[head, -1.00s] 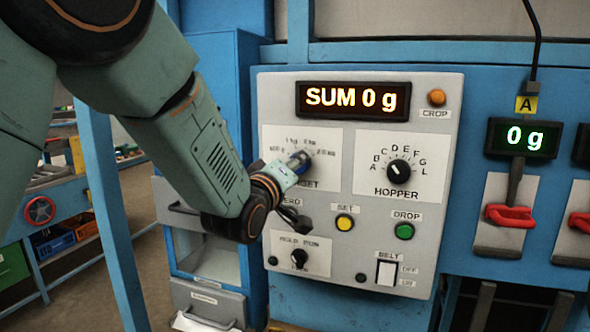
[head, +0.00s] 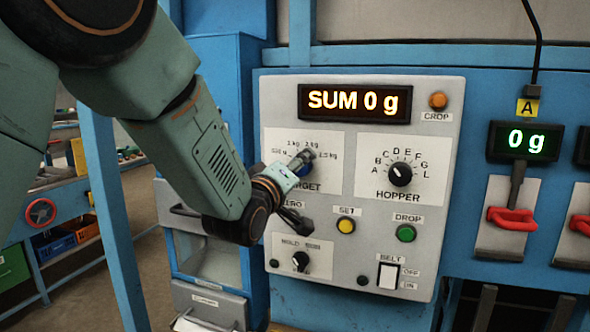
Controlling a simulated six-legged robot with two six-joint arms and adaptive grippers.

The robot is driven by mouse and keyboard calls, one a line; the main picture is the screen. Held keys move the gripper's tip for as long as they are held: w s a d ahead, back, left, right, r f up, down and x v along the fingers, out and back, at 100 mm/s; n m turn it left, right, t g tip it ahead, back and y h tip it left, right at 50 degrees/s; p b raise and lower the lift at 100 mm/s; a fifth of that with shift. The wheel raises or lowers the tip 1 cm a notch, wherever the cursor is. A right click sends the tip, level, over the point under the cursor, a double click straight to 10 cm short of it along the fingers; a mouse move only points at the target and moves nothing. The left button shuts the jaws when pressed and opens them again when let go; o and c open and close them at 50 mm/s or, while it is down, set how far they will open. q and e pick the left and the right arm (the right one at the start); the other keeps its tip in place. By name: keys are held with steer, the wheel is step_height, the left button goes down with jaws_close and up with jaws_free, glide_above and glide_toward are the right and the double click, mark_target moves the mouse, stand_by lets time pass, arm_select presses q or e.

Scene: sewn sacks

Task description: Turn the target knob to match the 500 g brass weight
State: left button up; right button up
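The grey control panel (head: 452,130) faces me. No brass weight is visible. My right gripper is out of view.
The display (head: 354,103) reads SUM 0 g. The hopper knob (head: 400,174), yellow SET button (head: 346,226), green DROP button (head: 406,233) and belt switch (head: 388,276) are near. Display A (head: 525,139) reads 0 g above a red handle (head: 512,217).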

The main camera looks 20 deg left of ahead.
arm_select(q)
steer(key=s+a, duration=0.1)
steer(key=s, duration=1.1)
steer(key=shift+f, duration=0.25)
steer(key=shift+a, duration=0.1)
